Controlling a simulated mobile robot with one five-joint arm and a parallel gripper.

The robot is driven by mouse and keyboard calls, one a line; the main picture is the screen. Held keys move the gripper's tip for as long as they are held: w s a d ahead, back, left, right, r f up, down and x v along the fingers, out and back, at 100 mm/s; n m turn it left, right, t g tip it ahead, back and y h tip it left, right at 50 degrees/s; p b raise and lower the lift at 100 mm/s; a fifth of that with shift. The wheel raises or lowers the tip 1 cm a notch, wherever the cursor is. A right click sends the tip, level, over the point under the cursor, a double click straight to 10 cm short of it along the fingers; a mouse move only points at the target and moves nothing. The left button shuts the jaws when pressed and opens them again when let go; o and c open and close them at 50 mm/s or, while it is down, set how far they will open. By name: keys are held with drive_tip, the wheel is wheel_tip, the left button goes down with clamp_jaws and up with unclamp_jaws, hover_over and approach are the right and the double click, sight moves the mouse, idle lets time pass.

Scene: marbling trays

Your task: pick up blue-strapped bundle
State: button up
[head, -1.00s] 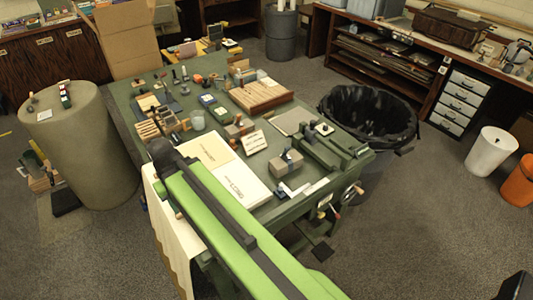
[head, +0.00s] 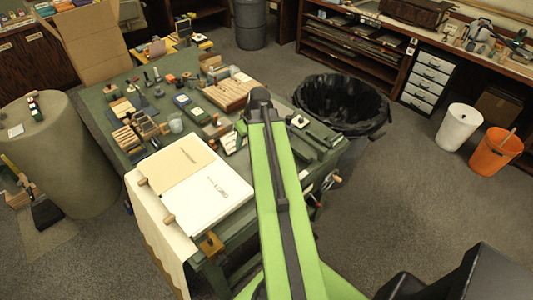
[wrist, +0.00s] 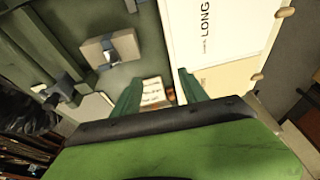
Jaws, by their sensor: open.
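A grey-tan block with a blue-grey strap (wrist: 110,48), which looks like the bundle, lies on the green table in the upper left of the wrist view. In the head view my green arm hides that spot. My gripper (wrist: 158,74) shows in the wrist view as two green fingers spread apart with nothing between them. The bundle is left of and beyond the fingertips, apart from them. A small pale block set (wrist: 153,93) shows on the table between the fingers, further down.
White and tan booklets (head: 217,194) lie at the table's near left. Wooden block racks (head: 229,95) and small tools crowd the table's far part. A black-lined bin (head: 345,100) stands at the right edge. White (head: 460,128) and orange (head: 496,152) bins stand on the floor.

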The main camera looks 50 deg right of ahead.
drive_tip(key=s+d+r+t+p, duration=0.1)
drive_tip(key=s+d, duration=0.2)
drive_tip(key=d, duration=0.2)
drive_tip(key=s+d+r, duration=0.2)
drive_tip(key=s+d, duration=0.1)
drive_tip(key=d, duration=0.2)
drive_tip(key=shift+h, duration=0.4)
drive_tip(key=b+x, duration=1.1)
drive_tip(key=x, duration=0.2)
drive_tip(key=shift+b, duration=0.3)
drive_tip(key=shift+w, duration=0.15)
drive_tip(key=b+x, duration=0.4)
drive_tip(key=x, duration=0.1)
drive_tip(key=shift+w+d+f+b, duration=0.1)
drive_tip(key=shift+d+f+b, duration=0.1)
drive_tip(key=shift+d+b, duration=0.15)
drive_tip(key=shift+a+r, duration=0.1)
drive_tip(key=shift+r, duration=0.1)
clamp_jaws()
